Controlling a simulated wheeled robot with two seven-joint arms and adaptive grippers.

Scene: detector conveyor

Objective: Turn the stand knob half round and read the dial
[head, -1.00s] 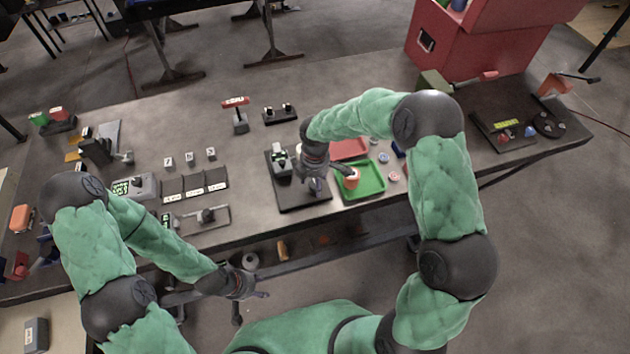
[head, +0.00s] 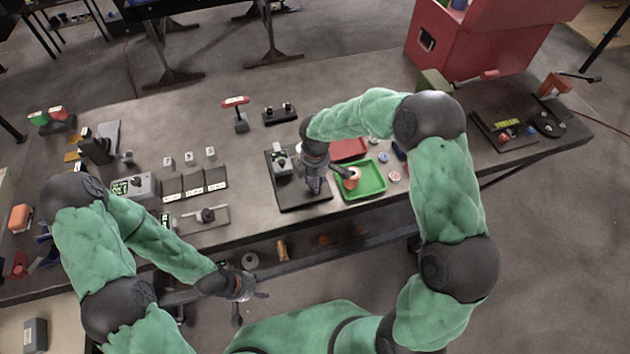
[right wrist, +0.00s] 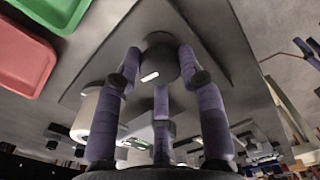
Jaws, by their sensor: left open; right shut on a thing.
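The stand is a dark flat plate (head: 304,204) near the table's front edge, left of the green tray. A small pale upright unit (head: 281,161) stands on its back left part; I cannot read any dial there. The stand knob (right wrist: 161,60) is dark and round with a white mark on its side. My right gripper (head: 316,188) points down over the plate, and in the right wrist view its three fingers (right wrist: 161,88) are closed around the knob. The gripper hides the knob in the head view. My left gripper (head: 250,288) is open and empty, in front of the table.
A green tray (head: 372,191) with an orange-topped item stands just right of the stand, with a red tray (head: 347,150) behind it. A black block with two posts (head: 281,116) is behind the stand. Dark labelled pads (head: 194,185) lie to the left.

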